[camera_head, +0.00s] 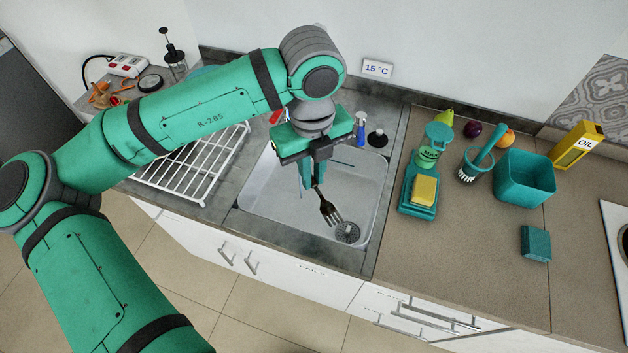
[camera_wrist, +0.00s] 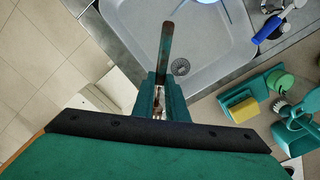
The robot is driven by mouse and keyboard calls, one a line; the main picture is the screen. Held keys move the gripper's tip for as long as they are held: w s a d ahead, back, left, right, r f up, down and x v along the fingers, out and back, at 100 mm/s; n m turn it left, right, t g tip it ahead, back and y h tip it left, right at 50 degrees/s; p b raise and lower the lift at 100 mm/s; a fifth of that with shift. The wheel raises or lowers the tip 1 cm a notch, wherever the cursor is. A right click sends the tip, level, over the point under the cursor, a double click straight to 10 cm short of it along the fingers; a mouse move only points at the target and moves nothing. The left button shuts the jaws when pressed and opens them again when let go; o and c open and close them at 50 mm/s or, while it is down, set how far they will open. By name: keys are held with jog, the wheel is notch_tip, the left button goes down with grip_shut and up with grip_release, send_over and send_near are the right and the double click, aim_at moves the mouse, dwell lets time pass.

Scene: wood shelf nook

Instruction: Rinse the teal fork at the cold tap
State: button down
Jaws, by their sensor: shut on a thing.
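My gripper (camera_head: 313,184) is shut on the fork (camera_head: 328,211) over the sink (camera_head: 262,190). In the wrist view the fork (camera_wrist: 165,45) shows as a narrow dark strip, brownish in part, beyond my fingers (camera_wrist: 161,98). A blue tap handle (camera_head: 360,131) stands behind the sink, right of my gripper; it also shows in the wrist view (camera_wrist: 268,29). A red handle (camera_head: 275,117) is partly hidden by my arm. The spout is hidden, and I cannot see water running.
A wire rack (camera_head: 190,172) lies left of the sink. On the right counter stand a teal soap holder with yellow sponge (camera_head: 425,190), a brush (camera_head: 470,170), a teal bin (camera_head: 524,180) and an oil carton (camera_head: 575,147).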

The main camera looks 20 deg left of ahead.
jog(key=shift+w+a+f, duration=0.2)
jog(key=shift+w+a, duration=0.2)
jog(key=shift+w, duration=0.45)
jog(key=shift+w+a+f, duration=0.2)
jog(key=shift+w+a, duration=0.25)
jog(key=shift+w, duration=0.4)
jog(key=shift+w+a+f, duration=0.2)
jog(key=shift+w+a, duration=0.2)
jog(key=shift+w, duration=0.45)
jog(key=shift+d, duration=0.15)
jog(key=shift+w+d, duration=0.25)
jog(key=shift+d, duration=0.15)
jog(key=shift+s+a, duration=0.15)
jog(key=shift+a, duration=0.1)
jog(key=shift+s+a, duration=0.1)
jog(key=shift+a, duration=0.15)
